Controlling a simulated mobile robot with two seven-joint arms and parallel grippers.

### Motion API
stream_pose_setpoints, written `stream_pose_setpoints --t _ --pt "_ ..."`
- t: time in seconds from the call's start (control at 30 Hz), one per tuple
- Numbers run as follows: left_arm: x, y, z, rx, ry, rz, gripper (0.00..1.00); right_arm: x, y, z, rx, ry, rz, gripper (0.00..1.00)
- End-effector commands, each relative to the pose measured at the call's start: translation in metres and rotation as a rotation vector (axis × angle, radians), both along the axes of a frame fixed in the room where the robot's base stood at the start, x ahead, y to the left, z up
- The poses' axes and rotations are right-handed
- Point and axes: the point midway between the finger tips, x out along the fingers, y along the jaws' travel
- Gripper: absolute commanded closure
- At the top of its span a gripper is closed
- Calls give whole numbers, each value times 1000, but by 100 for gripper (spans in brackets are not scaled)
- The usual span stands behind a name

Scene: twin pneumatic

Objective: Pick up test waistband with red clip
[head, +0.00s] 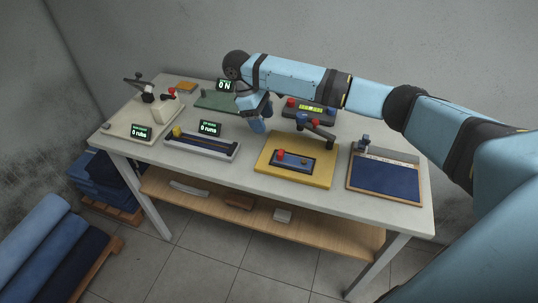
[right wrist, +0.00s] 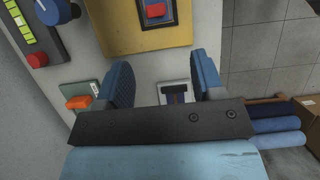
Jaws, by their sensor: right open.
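No piece that I can surely name as the test waistband shows. In the right wrist view a small orange-red piece (right wrist: 78,102) lies to the left of my right gripper (right wrist: 161,62), apart from it, on or against something blue-green. I cannot tell whether it is the red clip. My right gripper (head: 258,124) is open, with nothing seen between its fingers, over the middle of the table. A yellow plate (head: 263,172) carries a blue block (head: 291,162) with a red knob; the plate (right wrist: 181,34) is ahead in the wrist view. My left gripper is not in view.
A panel with red and blue knobs (head: 312,109) stands behind the yellow plate. A long grey tray (head: 215,150) is at the front, and a framed blue board (head: 384,185) is at the right. A pale device (head: 150,115) is at the left. My right arm crosses above the table's back.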

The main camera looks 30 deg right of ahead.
Motion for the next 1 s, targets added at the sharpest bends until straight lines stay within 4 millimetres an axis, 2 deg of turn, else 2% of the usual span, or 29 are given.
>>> stream_pose_setpoints --t 0.1,0.43,0.73,1.0 --pt "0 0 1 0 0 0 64 -2 -7 -3 -11 13 -6 38" --pt "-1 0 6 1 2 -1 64 -20 -21 -59 -9 11 -4 38" --pt "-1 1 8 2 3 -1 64 -25 -28 -82 -9 9 -4 38" --pt "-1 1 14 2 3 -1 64 -34 -38 -118 -9 9 -4 38"
